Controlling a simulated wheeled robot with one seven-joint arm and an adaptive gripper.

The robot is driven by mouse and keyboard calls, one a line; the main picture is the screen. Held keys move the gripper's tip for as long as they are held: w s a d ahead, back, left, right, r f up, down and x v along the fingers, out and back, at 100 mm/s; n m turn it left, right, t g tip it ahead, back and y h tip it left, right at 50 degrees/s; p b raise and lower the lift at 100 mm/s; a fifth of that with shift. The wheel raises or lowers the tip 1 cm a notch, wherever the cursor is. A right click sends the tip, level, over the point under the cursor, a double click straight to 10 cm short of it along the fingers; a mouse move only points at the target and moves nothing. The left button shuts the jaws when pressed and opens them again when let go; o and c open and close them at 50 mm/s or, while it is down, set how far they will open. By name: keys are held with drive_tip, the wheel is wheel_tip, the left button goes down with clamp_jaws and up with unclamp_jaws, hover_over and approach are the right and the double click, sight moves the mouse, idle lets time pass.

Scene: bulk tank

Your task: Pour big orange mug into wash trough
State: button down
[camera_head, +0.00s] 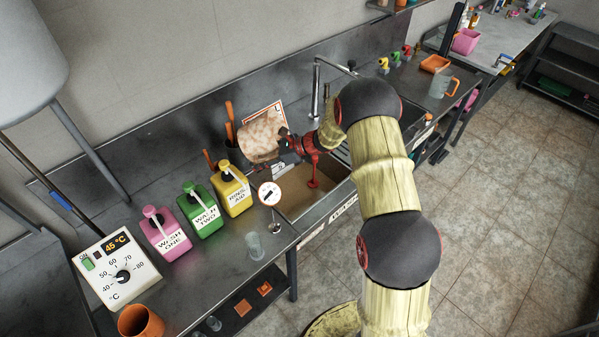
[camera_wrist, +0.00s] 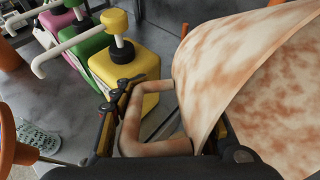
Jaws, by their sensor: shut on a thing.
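A large mug (camera_head: 262,137), mottled orange and cream, is held tilted over the back left part of the wash trough (camera_head: 288,208). My gripper (camera_head: 287,146) is shut on the mug's handle, at the mug's right side. In the wrist view the handle (camera_wrist: 133,118) lies at my gripper's fingers (camera_wrist: 118,112), and the mug's wall (camera_wrist: 245,70) fills the right side. The mug's inside is hidden, so I cannot tell what it holds. The trough has a brownish interior, partly covered by my arm. A red shape (camera_head: 313,172) shows over the trough; I cannot tell what it is.
Pink (camera_head: 166,234), green (camera_head: 202,210) and yellow (camera_head: 232,190) wash bottles stand left of the trough. A temperature box (camera_head: 117,268) and a plain orange mug (camera_head: 141,321) are nearer. A tap (camera_head: 316,88) rises behind the trough. A round dial (camera_head: 269,193) is at its left edge.

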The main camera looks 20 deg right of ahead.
drive_tip(key=h+p, duration=0.1)
drive_tip(key=p, duration=0.1)
drive_tip(key=shift+w+a+r+g+h+p, duration=0.1)
drive_tip(key=shift+w+a+g+h+p, duration=0.05)
drive_tip(key=shift+a+g+h+p, duration=0.2)
drive_tip(key=r+h+p, duration=0.1)
drive_tip(key=p, duration=0.2)
drive_tip(key=shift+d+g+h, duration=0.15)
drive_tip(key=shift+g+h, duration=0.1)
drive_tip(key=shift+g, duration=0.1)
drive_tip(key=h+p, duration=0.1)
drive_tip(key=p, duration=0.3)
drive_tip(key=a+g+h+p, duration=0.1)
drive_tip(key=h+p, duration=0.1)
drive_tip(key=p, duration=0.3)
drive_tip(key=shift+w+r+n+p, duration=0.15)
drive_tip(key=shift+r+n+p, duration=0.05)
drive_tip(key=shift+n+p, duration=0.1)
drive_tip(key=shift+a+p, duration=0.15)
drive_tip(key=shift+p, duration=0.65)
drive_tip(key=h+p, duration=0.1)
drive_tip(key=p, duration=0.5)
drive_tip(key=shift+w+a+f+g+h, duration=0.15)
drive_tip(key=shift+a+f+g+h, duration=0.1)
drive_tip(key=shift+g+h, duration=0.15)
drive_tip(key=shift+a+r+h+b, duration=0.2)
drive_tip(key=shift+h+b, duration=0.1)
drive_tip(key=shift+h, duration=0.2)
drive_tip(key=shift+g, duration=0.3)
